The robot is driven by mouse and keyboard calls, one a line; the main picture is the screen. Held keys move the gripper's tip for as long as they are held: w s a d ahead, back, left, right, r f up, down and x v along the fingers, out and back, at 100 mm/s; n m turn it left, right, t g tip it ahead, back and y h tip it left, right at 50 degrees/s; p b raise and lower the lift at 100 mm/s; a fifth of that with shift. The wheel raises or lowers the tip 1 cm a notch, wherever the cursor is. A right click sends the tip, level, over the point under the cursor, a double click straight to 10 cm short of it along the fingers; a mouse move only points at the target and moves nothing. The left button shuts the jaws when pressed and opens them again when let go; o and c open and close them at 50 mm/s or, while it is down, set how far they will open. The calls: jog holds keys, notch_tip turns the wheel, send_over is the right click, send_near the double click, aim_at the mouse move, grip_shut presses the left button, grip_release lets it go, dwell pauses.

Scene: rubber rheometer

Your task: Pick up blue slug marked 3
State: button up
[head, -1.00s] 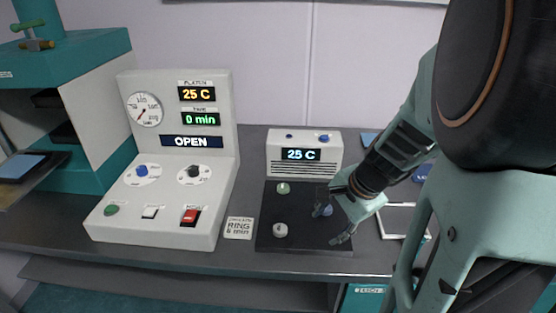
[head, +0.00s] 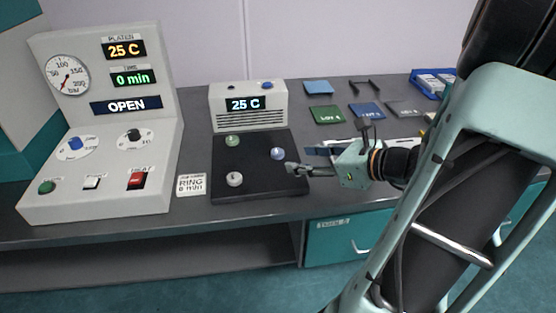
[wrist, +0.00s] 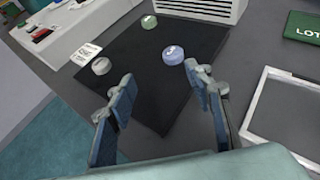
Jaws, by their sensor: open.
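The blue slug (head: 278,154) lies on the right part of the black plate (head: 228,180), and it also shows in the wrist view (wrist: 173,55) with a pale top whose mark is too small to read surely. A green slug (head: 232,140) lies at the back of the plate and a white slug (head: 234,179) lies at its front left. My gripper (head: 302,168) is open and empty, just to the right of the plate's edge and a little right of the blue slug. In the wrist view, the blue slug is beyond the open fingers (wrist: 162,92), nearer the right finger.
A white unit reading 25 C (head: 248,108) stands behind the plate. The control console (head: 110,150) is at left, with a RING card (head: 191,185) between. Lot sheets (head: 327,115) and a blue tray (head: 430,84) lie at back right. A pale frame (wrist: 285,110) lies right of my gripper.

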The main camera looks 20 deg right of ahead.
jog(key=shift+d+m+t, duration=0.3)
jog(key=shift+d, duration=0.15)
jog(key=shift+w, duration=0.2)
jog(key=b, duration=0.1)
send_near(277, 151)
jog(key=shift+w+a+f, duration=0.25)
jog(key=shift+w+a, duration=0.2)
jog(key=shift+w, duration=0.1)
jog(key=shift+w+a+f, duration=0.25)
jog(key=shift+w+a, duration=0.2)
jog(key=shift+w, duration=0.15)
jog(key=x, duration=0.1)
jog(key=b+x, duration=0.1)
jog(key=x, duration=0.1)
jog(key=b+x, duration=0.1)
jog(key=shift+w+d+f, duration=0.25)
jog(key=shift+w+f, duration=0.1)
jog(key=shift+w, duration=0.1)
jog(key=shift+w+a, duration=0.1)
jog(key=shift+w, duration=0.25)
jog(key=shift+c, duration=0.2)
jog(key=c, duration=0.9)
